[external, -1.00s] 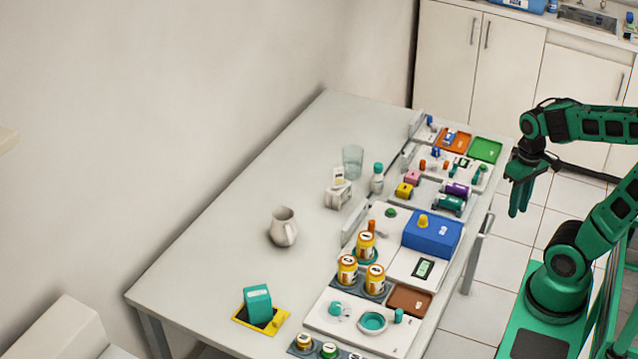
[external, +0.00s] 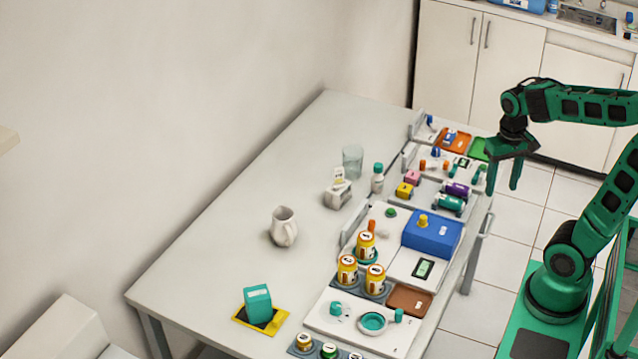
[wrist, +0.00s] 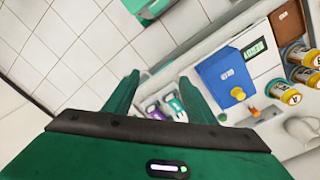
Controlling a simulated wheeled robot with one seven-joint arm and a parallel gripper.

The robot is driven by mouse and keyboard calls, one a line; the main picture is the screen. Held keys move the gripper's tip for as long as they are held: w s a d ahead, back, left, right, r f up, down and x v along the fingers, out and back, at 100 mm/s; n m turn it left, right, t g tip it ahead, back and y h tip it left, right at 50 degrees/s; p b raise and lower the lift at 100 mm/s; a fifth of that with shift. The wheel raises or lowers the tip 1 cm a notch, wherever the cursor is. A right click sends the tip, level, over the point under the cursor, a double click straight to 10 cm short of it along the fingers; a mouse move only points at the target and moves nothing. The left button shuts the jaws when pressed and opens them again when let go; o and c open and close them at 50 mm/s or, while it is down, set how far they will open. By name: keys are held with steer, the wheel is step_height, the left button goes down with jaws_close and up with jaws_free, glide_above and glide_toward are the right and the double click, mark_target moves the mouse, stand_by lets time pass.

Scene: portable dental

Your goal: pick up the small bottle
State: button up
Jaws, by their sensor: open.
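A small white bottle with a teal cap (external: 377,179) stands upright on the table, just left of the tray row and beside the clear glass. I cannot make it out in the wrist view. My gripper (external: 503,190) is open and empty, its fingers pointing down at the right edge of the table, well to the right of the bottle. In the wrist view my gripper (wrist: 157,92) has its two green fingers spread apart, with purple and teal tubes seen beyond them.
A clear glass (external: 352,160), a white block-like item (external: 338,194) and a white jug (external: 283,227) stand left of the bottle. The left tabletop is largely clear.

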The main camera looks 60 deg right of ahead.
steer(key=w+d+r+m, duration=0.1)
steer(key=w+d+m, duration=0.15)
steer(key=w, duration=0.65)
steer(key=w+d+r+m, duration=0.1)
steer(key=w+m, duration=0.2)
steer(key=w, duration=0.6)
steer(key=m, duration=0.7)
glide_toward(378, 179)
steer(key=shift+s+d, duration=0.15)
steer(key=shift+d, duration=0.9)
steer(key=shift+w+f, duration=0.2)
steer(key=shift+w, duration=0.1)
steer(key=shift+w+f+m, duration=0.1)
steer(key=shift+f+m, duration=0.15)
steer(key=shift+f, duration=0.1)
step_height(378, 179, down, 10)
steer(key=shift+a+f, duration=0.1)
steer(key=c, duration=1.1)
